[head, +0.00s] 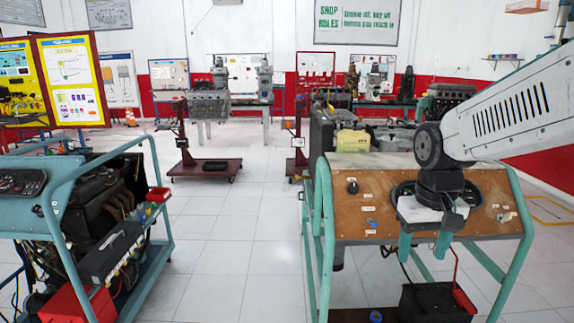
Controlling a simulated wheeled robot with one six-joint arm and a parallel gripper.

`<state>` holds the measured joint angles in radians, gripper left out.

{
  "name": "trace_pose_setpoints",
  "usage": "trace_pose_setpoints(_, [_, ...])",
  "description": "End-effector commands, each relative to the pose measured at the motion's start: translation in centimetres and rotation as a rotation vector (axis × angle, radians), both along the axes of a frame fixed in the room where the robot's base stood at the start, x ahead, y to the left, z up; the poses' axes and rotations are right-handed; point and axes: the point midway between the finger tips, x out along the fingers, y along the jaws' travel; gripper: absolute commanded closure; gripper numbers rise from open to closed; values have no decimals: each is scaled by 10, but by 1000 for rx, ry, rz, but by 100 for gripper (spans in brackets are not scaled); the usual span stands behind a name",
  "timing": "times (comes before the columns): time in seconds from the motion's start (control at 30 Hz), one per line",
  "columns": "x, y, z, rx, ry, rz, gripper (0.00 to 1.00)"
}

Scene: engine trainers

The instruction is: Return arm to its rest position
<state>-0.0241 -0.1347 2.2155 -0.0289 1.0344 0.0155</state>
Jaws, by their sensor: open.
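My arm reaches in from the right edge of the head view, with its white link and dark wrist joint above the near right engine trainer (351,214). My gripper (424,245) points down in front of that trainer's brown panel. Its two teal fingers are open and apart, and nothing shows between them. The arm and gripper hide part of the panel and its dark gauge cluster. I cannot tell whether the fingers touch the panel.
A teal-framed engine trainer (150,225) stands at the near left. White tiled floor (240,235) is open between the two trainers. A red wheeled stand (205,168) is farther back. A black battery (435,303) sits low in the right trainer. Yellow boards (70,78) stand at left.

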Motion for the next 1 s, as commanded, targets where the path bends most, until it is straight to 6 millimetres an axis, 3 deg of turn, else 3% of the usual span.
trace_pose_setpoints(0.03, [-28,-1,6,3,11,-2,41])
trace_pose_setpoints(0.2, [-112,-3,13,12,51,-7,41])
trace_pose_setpoints(0.3, [-153,-4,13,17,49,-11,41])
trace_pose_setpoints(0.4, [-180,-4,13,20,22,-16,41])
trace_pose_setpoints(0.57, [-198,-5,18,23,-48,-21,41])
trace_pose_setpoints(1.0, [-199,-5,26,23,-88,-23,41])
